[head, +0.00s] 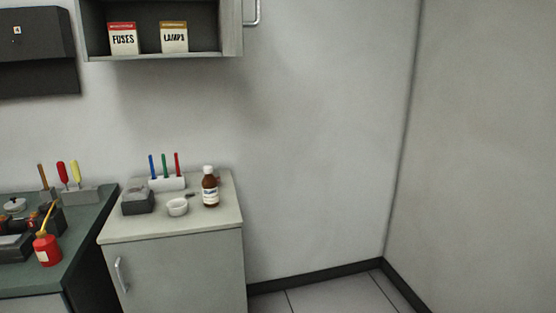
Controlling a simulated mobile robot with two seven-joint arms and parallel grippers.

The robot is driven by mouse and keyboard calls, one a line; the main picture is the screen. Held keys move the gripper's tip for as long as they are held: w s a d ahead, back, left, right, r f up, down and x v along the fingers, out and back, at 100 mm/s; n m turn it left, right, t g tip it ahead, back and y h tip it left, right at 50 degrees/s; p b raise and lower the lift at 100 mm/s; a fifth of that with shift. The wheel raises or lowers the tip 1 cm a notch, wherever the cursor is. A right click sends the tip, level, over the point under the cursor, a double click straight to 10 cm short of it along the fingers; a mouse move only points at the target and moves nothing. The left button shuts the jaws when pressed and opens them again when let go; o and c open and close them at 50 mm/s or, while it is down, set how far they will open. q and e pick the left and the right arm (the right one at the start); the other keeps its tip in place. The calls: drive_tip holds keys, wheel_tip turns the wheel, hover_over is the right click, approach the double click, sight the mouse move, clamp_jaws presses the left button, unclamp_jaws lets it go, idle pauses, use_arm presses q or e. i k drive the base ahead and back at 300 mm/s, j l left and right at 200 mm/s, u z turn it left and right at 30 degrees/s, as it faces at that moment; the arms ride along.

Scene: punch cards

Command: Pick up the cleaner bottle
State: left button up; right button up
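A small brown bottle (210,188) with a white cap and a pale label stands upright on the light top of a low cabinet (175,228). It looks like the cleaner bottle, but its label is too small to read. It is near the cabinet top's right side, right of a small white bowl (178,207). Neither of my grippers shows in the head view.
A pen holder (167,183) with blue, green and red pens stands behind the bowl, and a dark grey box (138,201) at left. A green bench (85,232) with a red oil can (47,249) adjoins at left. A wall shelf (160,58) hangs above. The floor at right is clear.

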sight(210, 191)
drive_tip(key=i+l+u, duration=0.1)
drive_tip(key=i+u, duration=0.15)
drive_tip(key=i+l+u, duration=0.25)
drive_tip(key=i, duration=0.15)
drive_tip(key=i+l+u, duration=0.1)
drive_tip(key=l+u, duration=0.15)
drive_tip(key=l, duration=0.25)
drive_tip(key=l+u, duration=0.25)
drive_tip(key=l, duration=0.2)
